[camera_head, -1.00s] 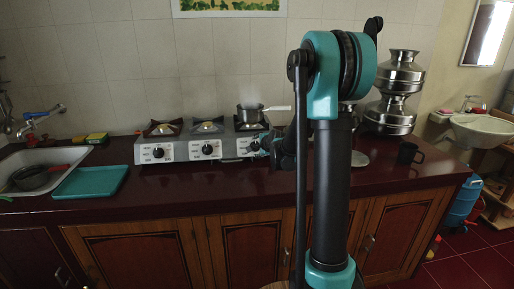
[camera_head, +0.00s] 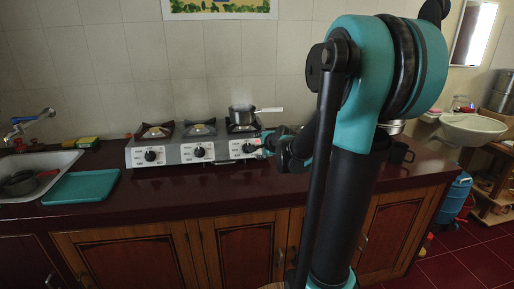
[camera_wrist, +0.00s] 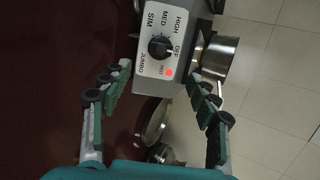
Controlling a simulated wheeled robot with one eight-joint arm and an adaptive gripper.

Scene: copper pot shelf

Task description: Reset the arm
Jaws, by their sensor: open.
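My gripper (camera_wrist: 158,82) is open and empty in the wrist view, its green-padded fingers spread on either side below a stove control panel (camera_wrist: 150,70). The panel's black knob (camera_wrist: 158,47) lies beyond the fingertips, and no finger is seen touching it. In the head view my arm rises large at right of centre and bends down toward the right end of the three-burner stove (camera_head: 192,152).
A small saucepan (camera_head: 242,115) stands on the right burner; its side shows in the wrist view (camera_wrist: 218,58). A teal tray (camera_head: 82,187) lies left on the dark counter (camera_head: 160,199), beside the sink (camera_head: 35,164). The counter front is clear.

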